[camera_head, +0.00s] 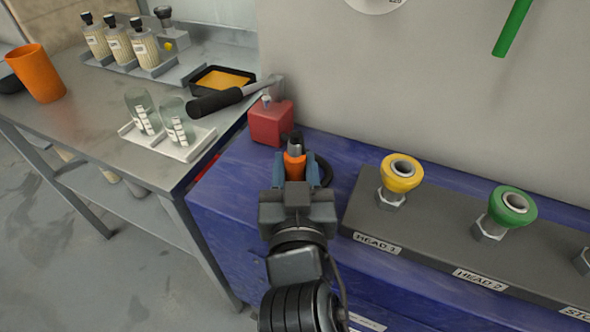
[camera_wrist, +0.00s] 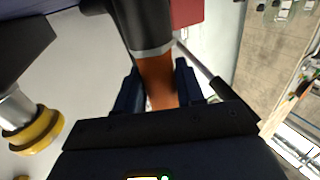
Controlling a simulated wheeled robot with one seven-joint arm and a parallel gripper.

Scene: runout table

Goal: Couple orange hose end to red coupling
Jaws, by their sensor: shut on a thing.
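My gripper (camera_head: 295,176) is shut on the orange hose end (camera_head: 293,163), in front of a red block (camera_head: 270,121) on the blue bench. The hose end's metal tip points up and away in the head view. In the wrist view the orange hose end (camera_wrist: 158,80) sits between the two fingers, with a grey band and dark part beyond it. A dark hose loops to the right of the gripper. A yellow coupling (camera_head: 401,172) stands at HEAD 1 and a green coupling (camera_head: 511,206) at HEAD 2. I see no red coupling in either view.
The dark manifold (camera_head: 430,240) runs along the blue bench (camera_head: 225,196) to the right, leaving the frame. A steel table (camera_head: 92,118) at left holds an orange cup (camera_head: 36,73), bottles, glass jars (camera_head: 176,122) and a tray (camera_head: 222,80).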

